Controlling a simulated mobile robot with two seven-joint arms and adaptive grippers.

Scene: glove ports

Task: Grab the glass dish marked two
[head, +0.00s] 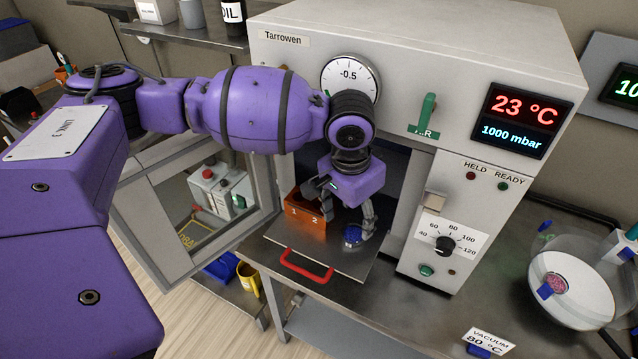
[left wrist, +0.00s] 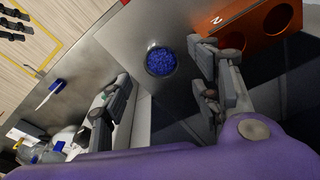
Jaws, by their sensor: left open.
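A small round dish with blue contents (head: 352,236) sits on the metal shelf (head: 330,262) at the oven's opening. In the left wrist view the blue-filled dish (left wrist: 161,61) lies beyond and between my fingers, apart from them. I cannot read a mark on it. My left gripper (head: 345,212) is open and empty, pointing down just above the dish; its fingers also show in the left wrist view (left wrist: 158,85). An orange holder marked 1 and 2 (head: 305,215) stands left of the dish; its round holes look empty in the left wrist view (left wrist: 254,25). My right gripper is not in view.
The oven door (head: 160,215) stands open at the left. A red handle (head: 306,266) is on the shelf's front edge. A clear bowl (head: 572,290) at the right holds a dish with pink contents (head: 555,284). The oven walls frame my gripper closely.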

